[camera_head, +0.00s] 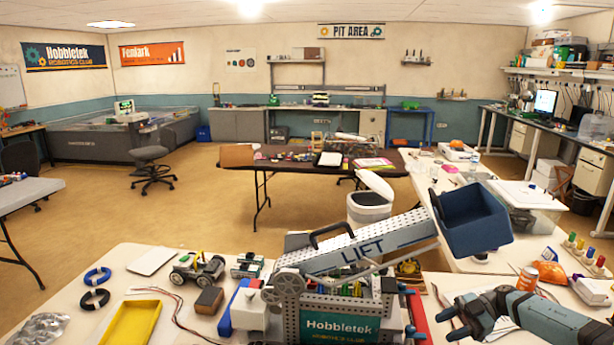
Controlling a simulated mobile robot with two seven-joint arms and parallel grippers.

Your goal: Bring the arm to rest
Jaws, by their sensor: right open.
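My right arm comes in from the lower right corner. Its right gripper (452,322) is open, with its fingers pointing left and nothing seen between them. It is just right of a grey metal lift robot (340,310) with a green Hobbletek plate, apart from it as far as I can tell. The lift's slanted arm (365,250) marked LIFT carries a dark blue bin (475,222) at its raised end, above and behind my gripper. My left gripper is not in view.
The near white table (60,285) holds a yellow tray (131,322), blue and black cable rings and small wheeled robots (196,268). A brown table (290,178) and white waste bin (369,203) stand beyond. Open floor lies left.

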